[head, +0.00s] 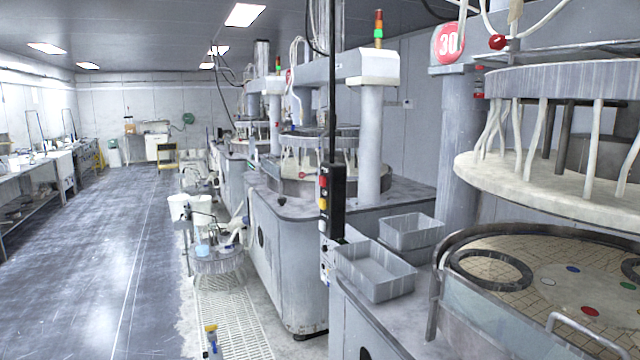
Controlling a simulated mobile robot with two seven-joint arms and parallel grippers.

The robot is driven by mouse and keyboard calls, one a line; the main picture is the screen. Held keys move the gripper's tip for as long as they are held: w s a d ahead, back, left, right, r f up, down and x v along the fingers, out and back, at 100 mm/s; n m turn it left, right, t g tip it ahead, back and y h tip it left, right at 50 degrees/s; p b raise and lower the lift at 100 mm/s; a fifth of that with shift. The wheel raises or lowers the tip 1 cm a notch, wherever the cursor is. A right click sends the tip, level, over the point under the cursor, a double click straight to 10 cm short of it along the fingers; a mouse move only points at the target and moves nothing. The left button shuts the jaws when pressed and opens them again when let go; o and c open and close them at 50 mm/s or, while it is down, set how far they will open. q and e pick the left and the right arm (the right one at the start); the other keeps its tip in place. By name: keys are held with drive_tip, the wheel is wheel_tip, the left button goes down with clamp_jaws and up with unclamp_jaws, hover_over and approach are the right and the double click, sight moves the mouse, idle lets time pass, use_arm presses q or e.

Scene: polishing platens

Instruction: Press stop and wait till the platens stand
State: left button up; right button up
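A black hanging control pendant (337,205) is in the middle of the head view, with small red and yellow buttons (323,192) on its left side. Their labels are too small to read. The nearest polishing machine is at the right, under a red sign marked 30. Its upper platen (560,185) is a pale disc raised clear of the lower platen (500,243). The lower platen is tiled and carries dark rings and several coloured discs. One still frame does not show whether the platens turn. Neither of my grippers is in view.
Two grey bins (375,270) sit on the near machine's top, left of its platen. More machines stand in a row behind. A drain grating (232,320) and a small stand with containers (215,255) are on the floor. The aisle (100,260) at left is clear.

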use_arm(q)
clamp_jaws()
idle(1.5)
